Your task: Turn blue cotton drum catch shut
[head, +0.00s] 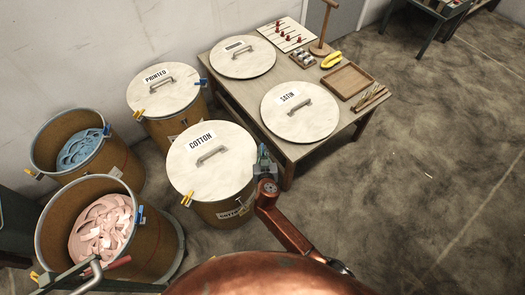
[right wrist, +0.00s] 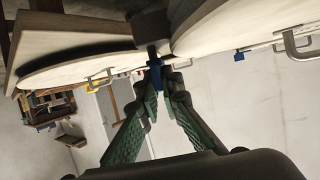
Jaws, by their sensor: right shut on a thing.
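The cotton drum (head: 222,213) stands in the middle with its pale lid (head: 212,172) on, labelled COTTON. A yellow catch (head: 187,199) is on its left side. The blue catch (right wrist: 156,76) is on its right rim, mostly covered by my gripper in the head view. My right gripper (head: 264,160) is at that rim. In the right wrist view its green-padded fingers (right wrist: 160,88) close together on the blue catch. Whether the catch is fully turned cannot be told. My left gripper is not in view.
A wooden table (head: 325,146) with the satin lid (head: 300,111) and a tray (head: 348,82) stands close behind right. The printed drum (head: 172,128) is behind left. Open drums of blue strips (head: 80,150) and pink strips (head: 101,225) stand left. The floor (head: 430,190) at right is clear.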

